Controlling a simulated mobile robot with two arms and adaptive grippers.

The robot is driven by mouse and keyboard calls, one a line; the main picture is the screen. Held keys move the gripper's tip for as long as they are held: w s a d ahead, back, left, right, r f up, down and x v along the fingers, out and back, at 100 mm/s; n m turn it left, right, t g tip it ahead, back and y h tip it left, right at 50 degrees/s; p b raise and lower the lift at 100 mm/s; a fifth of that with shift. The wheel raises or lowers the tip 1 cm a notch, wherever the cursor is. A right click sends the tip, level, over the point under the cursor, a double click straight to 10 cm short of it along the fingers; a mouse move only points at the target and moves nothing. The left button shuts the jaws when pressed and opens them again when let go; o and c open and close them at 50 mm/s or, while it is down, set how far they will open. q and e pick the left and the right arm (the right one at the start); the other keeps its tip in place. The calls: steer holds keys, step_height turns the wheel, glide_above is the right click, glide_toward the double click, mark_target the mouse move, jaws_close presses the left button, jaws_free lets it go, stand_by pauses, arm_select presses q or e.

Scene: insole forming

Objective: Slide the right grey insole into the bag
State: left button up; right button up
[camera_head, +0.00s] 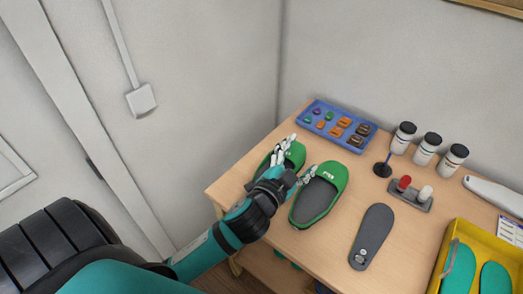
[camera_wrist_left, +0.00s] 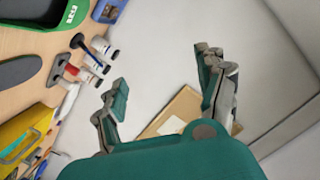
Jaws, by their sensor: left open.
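A dark grey insole (camera_head: 372,236) lies flat on the wooden table, right of two green slippers; part of it also shows at the left edge of the wrist view (camera_wrist_left: 16,74). The right green slipper (camera_head: 333,173) has a dark grey inside. The left green slipper (camera_head: 296,153) is partly hidden by my left gripper. My left gripper (camera_head: 296,160) is open, over the slippers in the head view and left of the loose insole; nothing shows between its fingers in the wrist view (camera_wrist_left: 163,75). I see no bag. My right gripper is out of view.
A blue tray (camera_head: 316,103) of small coloured pieces stands at the back. White bottles (camera_head: 427,148) and a grey holder (camera_head: 412,199) with red and white knobs stand right of it. A yellow tray (camera_head: 456,228) with teal insoles is at right. Walls border the table.

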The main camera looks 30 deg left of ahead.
arm_select(q)
steer(key=w+d+r+m+t+h, duration=0.3)
steer(key=d+r+m+h, duration=0.5)
steer(key=r+m, duration=0.1)
steer(key=s+d+f+m+g+h, duration=0.25)
steer(key=d+m+g+h, duration=0.75)
steer(key=m, duration=0.6)
steer(key=w+a+f+m+g+y, duration=0.2)
steer(key=a+f+m+g+y, duration=0.5)
steer(key=a+f+y, duration=0.6)
steer(key=a+n+g+y, duration=0.3)
steer(key=a+y, duration=0.1)
steer(key=a, duration=1.3)
steer(key=shift+s+f+b, duration=0.2)
steer(key=shift+f+b, duration=2.6)
steer(key=shift+f, duration=1.85)
steer(key=shift+f+b, duration=0.8)
steer(key=shift+f, duration=0.2)
